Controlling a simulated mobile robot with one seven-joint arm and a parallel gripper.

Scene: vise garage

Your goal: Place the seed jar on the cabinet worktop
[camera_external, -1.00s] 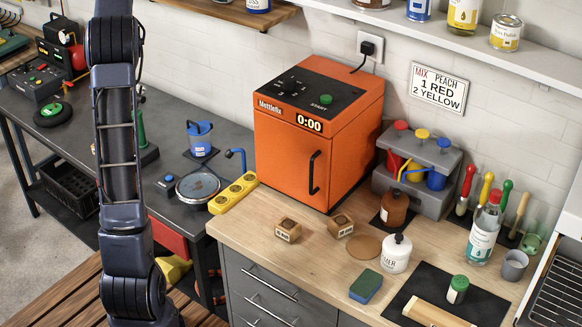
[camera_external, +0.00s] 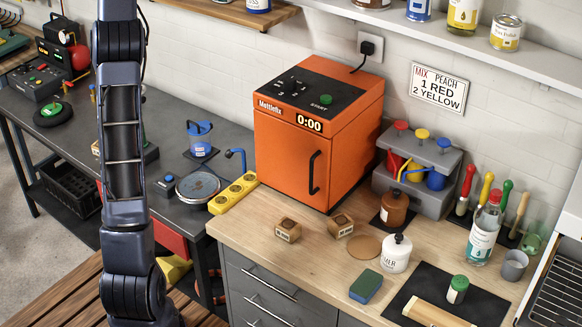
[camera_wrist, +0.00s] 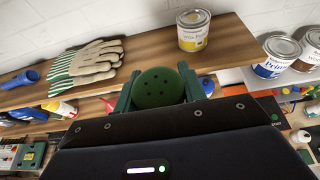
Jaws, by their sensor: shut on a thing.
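My gripper (camera_wrist: 157,92) shows in the wrist view, its green fingers shut around a round green lid with small dark holes, which appears to be the seed jar (camera_wrist: 158,86). The jar's body is hidden below the lid. In the external view only my arm shows; the gripper and held jar are out of sight. The cabinet worktop (camera_external: 270,232) is the pale wooden top over grey drawers at the centre right of the external view, apart from my arm.
An orange Mettlefix oven (camera_external: 285,155), two small wooden blocks, a white bottle (camera_external: 397,254) and a blue-green sponge (camera_external: 366,287) stand on the worktop. Its front left is clear. In the wrist view, a wooden shelf (camera_wrist: 140,55) holds gloves (camera_wrist: 90,62) and a yellow can (camera_wrist: 194,30).

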